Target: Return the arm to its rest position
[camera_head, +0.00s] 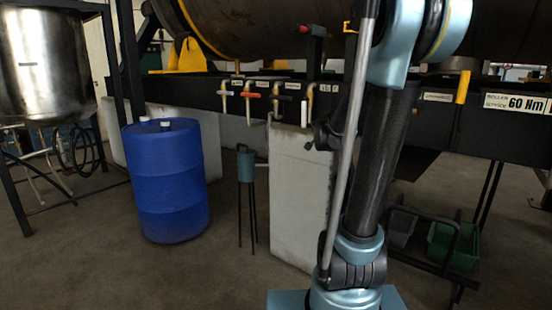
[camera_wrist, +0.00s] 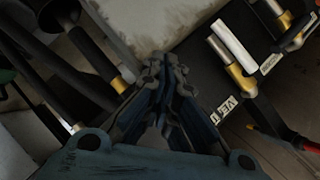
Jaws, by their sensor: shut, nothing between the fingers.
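My arm rises in the right half of the head view, with a dark link and pale blue joints. My gripper (camera_wrist: 163,62) shows in the wrist view with its fingers together and nothing between them. The pale block (camera_wrist: 165,22) lies beyond the fingertips in that view, and valve pipes with brass-coloured parts lie to either side. I cannot tell whether the fingertips touch anything. In the head view a dark shape shows beside my arm, above the block; the fingers cannot be made out there.
A dark rail (camera_head: 195,92) with several small valves crosses behind the block (camera_head: 290,200). A blue drum (camera_head: 168,185) and a small tripod stand (camera_head: 246,168) are left of the block. A green bin (camera_head: 452,246) is at the right. Floor in front of the drum is clear.

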